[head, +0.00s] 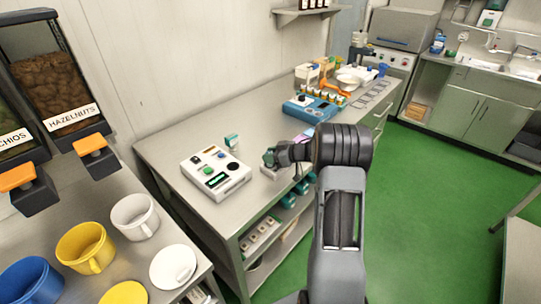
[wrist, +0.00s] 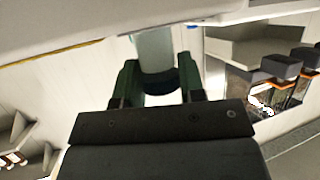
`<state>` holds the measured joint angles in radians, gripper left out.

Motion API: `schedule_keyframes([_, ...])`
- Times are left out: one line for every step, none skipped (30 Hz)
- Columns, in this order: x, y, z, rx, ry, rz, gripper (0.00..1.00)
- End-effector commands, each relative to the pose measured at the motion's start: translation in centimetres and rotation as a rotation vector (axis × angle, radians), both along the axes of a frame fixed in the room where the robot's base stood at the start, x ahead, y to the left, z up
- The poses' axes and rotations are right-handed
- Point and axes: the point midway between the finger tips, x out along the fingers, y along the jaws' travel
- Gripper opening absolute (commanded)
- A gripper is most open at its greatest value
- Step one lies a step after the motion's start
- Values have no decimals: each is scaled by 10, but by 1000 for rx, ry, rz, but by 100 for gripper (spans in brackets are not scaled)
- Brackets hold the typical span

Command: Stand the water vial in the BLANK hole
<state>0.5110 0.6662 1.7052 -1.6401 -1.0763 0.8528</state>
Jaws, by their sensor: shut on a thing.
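My gripper (head: 271,157) is over the steel bench, just right of a white instrument (head: 216,173) with a green button and dark displays. In the wrist view, my gripper's green fingers (wrist: 156,84) are closed around a pale, see-through vial (wrist: 154,48) with a dark blue band at the fingers. No label on it can be read, so I cannot tell from its look that it is the water vial. In the head view the vial is hidden or too small to make out. I cannot identify the BLANK hole in either view.
A small green-and-white item (head: 232,141) stands behind the white instrument. A grey block (head: 268,173) lies below my gripper. A blue device (head: 312,107) and a pink-purple item (head: 304,136) are farther along the bench. Mugs, including a yellow one (head: 86,247), stand on the near-left counter.

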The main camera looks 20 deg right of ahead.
Motion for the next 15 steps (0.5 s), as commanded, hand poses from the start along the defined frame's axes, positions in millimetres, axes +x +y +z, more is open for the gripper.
schedule_keyframes([0,0,-2,0,0,0,13])
schedule_keyframes([0,0,-2,0,0,0,13])
schedule_keyframes([0,0,-3,0,0,0,13])
schedule_keyframes([0,0,-3,0,0,0,13])
schedule_keyframes([0,0,-4,0,0,0,13])
schedule_keyframes([0,0,-5,0,0,0,13])
schedule_keyframes([0,0,-6,0,0,0,13])
schedule_keyframes([0,0,-6,0,0,0,13])
schedule_keyframes([0,0,-7,0,0,0,13])
schedule_keyframes([0,0,-7,0,0,0,13])
schedule_keyframes([0,0,-8,0,0,0,13])
schedule_keyframes([0,0,-9,0,0,0,13])
schedule_keyframes([0,0,-10,0,0,0,13])
schedule_keyframes([0,0,-10,0,0,0,13])
schedule_keyframes([0,0,-11,0,0,0,13])
